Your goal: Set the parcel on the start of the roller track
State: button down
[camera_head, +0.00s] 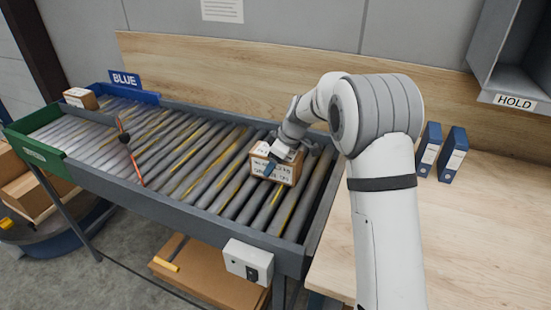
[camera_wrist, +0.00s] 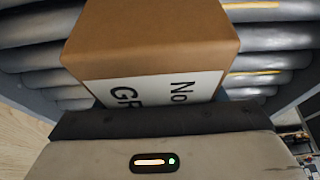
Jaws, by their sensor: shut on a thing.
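The parcel (camera_head: 275,170) is a small brown box with a white printed label, at the right-hand end of the roller track (camera_head: 200,160). My gripper (camera_head: 283,162) is shut on the parcel from above. In the wrist view the parcel (camera_wrist: 150,40) fills the upper middle, in front of the dark gripper body, with rollers (camera_wrist: 270,60) behind it. The gripper hides part of the parcel. I cannot tell whether its underside touches the rollers.
A red-and-black diverter arm (camera_head: 128,150) crosses the track's left part. Another box (camera_head: 80,98) sits at the far left by the BLUE sign (camera_head: 125,79). Blue binders (camera_head: 440,152) stand on the wooden bench (camera_head: 470,240) at right. A grey HOLD shelf (camera_head: 510,60) hangs above. Rollers around the parcel are clear.

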jog(key=shift+w+r, duration=0.1)
jog(key=shift+c, duration=1.6)
grip_release()
jog(key=v, duration=1.2)
jog(key=shift+d+b, duration=0.1)
jog(key=shift+b, duration=0.2)
jog(key=s+d+m+h, duration=0.1)
jog(key=s+d+m, duration=0.3)
jog(key=s, duration=0.7)
jog(key=s+d+f+m+h, duration=0.1)
jog(key=s+d+m, duration=0.4)
jog(key=s, duration=0.6)
jog(key=s+d+m+t+h, duration=0.1)
jog(key=s+d+m, duration=0.4)
jog(key=s, duration=0.7)
jog(key=shift+d+f+h+p, duration=0.25)
jog(key=shift+d+h+p, duration=0.2)
jog(key=shift+h, duration=0.15)
jog(key=shift+f, duration=0.15)
jog(key=shift+c, duration=0.2)
